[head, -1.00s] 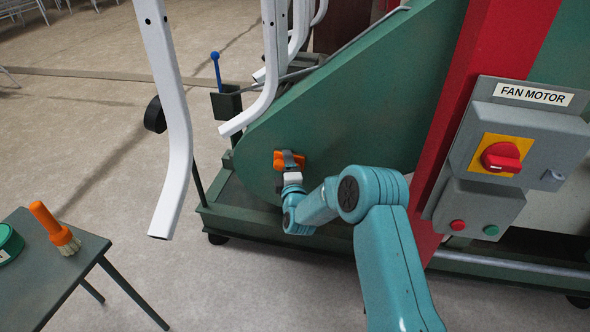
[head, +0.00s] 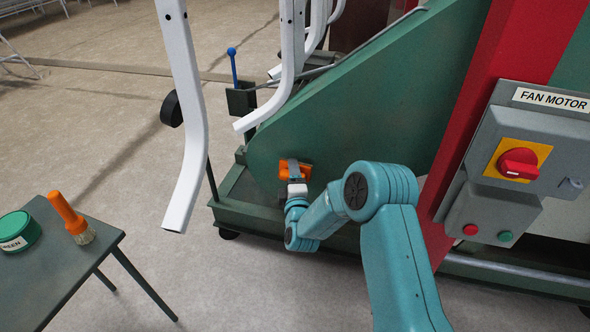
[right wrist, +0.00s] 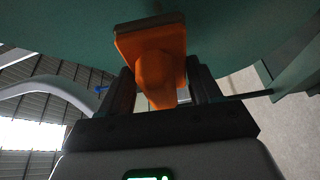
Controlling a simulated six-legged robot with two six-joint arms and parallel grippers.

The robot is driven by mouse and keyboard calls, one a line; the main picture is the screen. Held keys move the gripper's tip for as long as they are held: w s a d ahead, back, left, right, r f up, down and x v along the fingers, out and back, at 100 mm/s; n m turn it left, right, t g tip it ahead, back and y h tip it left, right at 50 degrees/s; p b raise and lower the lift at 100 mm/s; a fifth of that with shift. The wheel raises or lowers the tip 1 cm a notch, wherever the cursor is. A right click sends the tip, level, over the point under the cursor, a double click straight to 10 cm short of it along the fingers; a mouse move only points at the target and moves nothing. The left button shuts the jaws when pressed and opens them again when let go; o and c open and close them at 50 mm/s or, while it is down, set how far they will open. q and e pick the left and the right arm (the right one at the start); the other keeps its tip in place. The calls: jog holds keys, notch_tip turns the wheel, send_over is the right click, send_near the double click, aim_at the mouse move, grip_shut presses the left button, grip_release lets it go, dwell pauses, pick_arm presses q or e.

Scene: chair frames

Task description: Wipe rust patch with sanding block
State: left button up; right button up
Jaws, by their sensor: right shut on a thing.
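The orange sanding block (head: 303,173) is against the lower part of the green machine panel (head: 350,125) in the head view. My right gripper (head: 296,176) is shut on it. In the right wrist view the block (right wrist: 152,45) stands up from between the fingers of the gripper (right wrist: 158,90), with its wide face at or very near the green surface (right wrist: 225,22). I cannot tell whether it touches. No rust patch can be made out; the block and gripper may cover it. My left gripper is not in view.
A small table (head: 75,262) at lower left holds a green tin (head: 18,232) and an orange-handled brush (head: 70,218). White chair frames (head: 183,120) hang left of the panel. A grey fan motor box (head: 525,150) is at right. Open floor lies between.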

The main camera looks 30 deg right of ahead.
jog(key=shift+s+a, duration=0.1)
jog(key=shift+s+a, duration=0.95)
jog(key=shift+a, duration=0.15)
jog(key=w+d+b, duration=0.1)
jog(key=d, duration=0.1)
jog(key=w+d+f+b, duration=0.1)
jog(key=w+d+b, duration=0.1)
jog(key=shift+w+f, duration=0.2)
jog(key=shift+w, duration=0.05)
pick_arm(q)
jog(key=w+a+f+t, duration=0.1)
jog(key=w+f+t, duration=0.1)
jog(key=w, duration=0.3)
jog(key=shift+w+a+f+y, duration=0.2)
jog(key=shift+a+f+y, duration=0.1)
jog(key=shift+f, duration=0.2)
pick_arm(e)
jog(key=shift+w+d+f, duration=0.1)
jog(key=shift+w+d, duration=0.4)
jog(key=shift+d, duration=0.1)
